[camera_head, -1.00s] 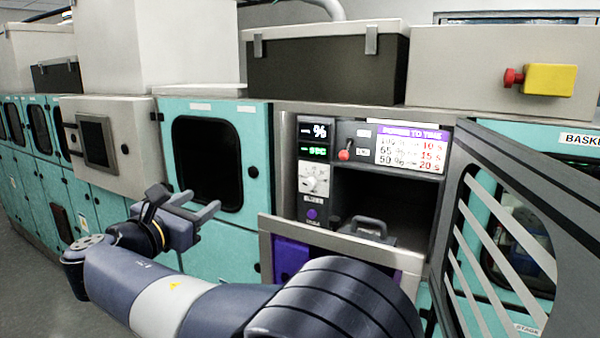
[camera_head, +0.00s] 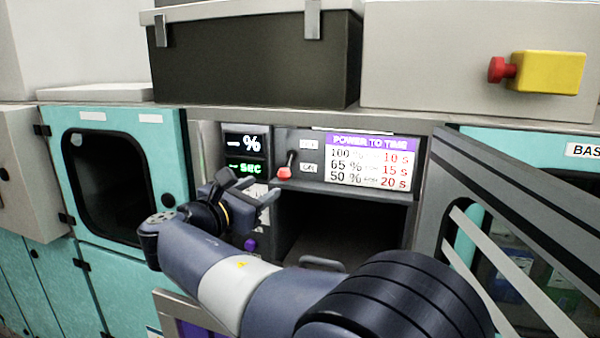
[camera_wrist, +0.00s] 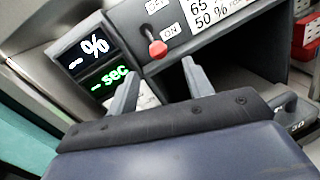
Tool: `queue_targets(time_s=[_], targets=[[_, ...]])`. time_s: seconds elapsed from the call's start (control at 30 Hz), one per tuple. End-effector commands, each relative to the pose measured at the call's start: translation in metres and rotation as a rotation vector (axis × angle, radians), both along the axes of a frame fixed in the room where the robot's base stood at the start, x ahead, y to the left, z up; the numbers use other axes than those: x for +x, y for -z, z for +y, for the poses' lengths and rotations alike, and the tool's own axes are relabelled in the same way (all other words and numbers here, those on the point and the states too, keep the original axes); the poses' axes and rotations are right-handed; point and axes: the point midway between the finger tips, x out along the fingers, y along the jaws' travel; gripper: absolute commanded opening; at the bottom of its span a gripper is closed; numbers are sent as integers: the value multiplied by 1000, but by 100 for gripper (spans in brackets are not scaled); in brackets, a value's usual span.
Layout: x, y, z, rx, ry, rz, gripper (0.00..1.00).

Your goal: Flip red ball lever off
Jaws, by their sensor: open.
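The red ball lever (camera_head: 285,171) sits on the dark panel between the digital display and the power-to-time chart. Its ball hangs at the lower end of its stem, beside the lower label, in the head view. In the wrist view the red ball (camera_wrist: 157,48) is beside the label reading ON. My gripper (camera_head: 270,190) is open and empty, just below and left of the lever. In the wrist view its two fingers (camera_wrist: 158,88) point up toward the panel, with the ball beyond the gap between them. I see no contact with the lever.
The display (camera_head: 245,153) shows "– %" and "– SEC" left of the lever. The open compartment (camera_head: 345,232) lies below the panel. An open striped door (camera_head: 510,220) stands at the right. A yellow box with a red button (camera_head: 548,72) is above right.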

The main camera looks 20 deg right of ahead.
Motion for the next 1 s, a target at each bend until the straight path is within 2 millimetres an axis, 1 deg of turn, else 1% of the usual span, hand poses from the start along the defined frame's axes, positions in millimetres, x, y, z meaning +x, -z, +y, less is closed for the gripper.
queue_targets(time_s=[0.3, 0.5, 0.67, 0.97, 1.0], targets=[[41, -2, -42, -1, 6, 3, 49], [62, -1, -63, 0, 4, 3, 49], [70, -1, -71, 0, 2, 1, 49], [71, 0, -72, -1, 1, 1, 49], [71, 0, -72, -1, 1, 1, 45]])
